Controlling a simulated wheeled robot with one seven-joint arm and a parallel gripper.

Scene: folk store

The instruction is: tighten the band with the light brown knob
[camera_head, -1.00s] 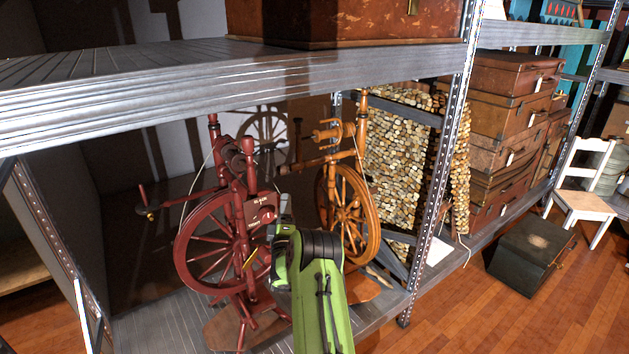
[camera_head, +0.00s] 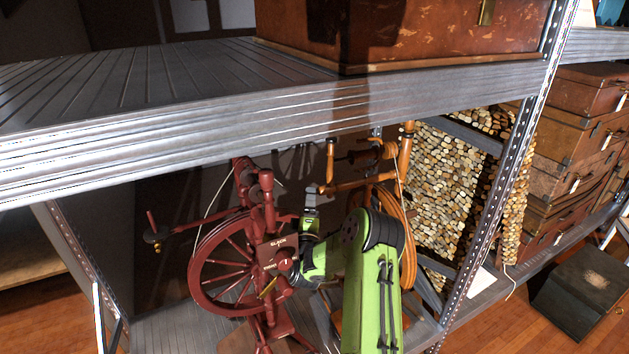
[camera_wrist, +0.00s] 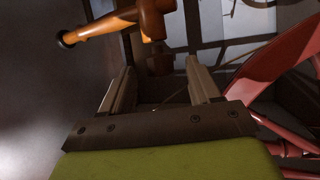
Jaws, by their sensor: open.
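The light brown spinning wheel (camera_head: 407,240) stands on the lower shelf, partly hidden behind my arm. Its bar (camera_head: 355,183) reaches left toward my gripper (camera_head: 312,190). In the wrist view, a turned light brown wooden piece (camera_wrist: 100,24) with a dark end lies just beyond the fingertips, at the upper left; I cannot tell for sure that it is the knob. My gripper (camera_wrist: 160,80) is open, its two fingers apart with nothing held between them. The light-coloured drive band (camera_head: 398,178) shows only in part near the upright.
A dark red spinning wheel (camera_head: 228,265) stands close on the left, beside my gripper. The upper shelf edge (camera_head: 250,125) runs above. A metal post (camera_head: 492,205) and a pebble-patterned panel (camera_head: 440,190) are on the right. Suitcases (camera_head: 575,145) are stacked beyond.

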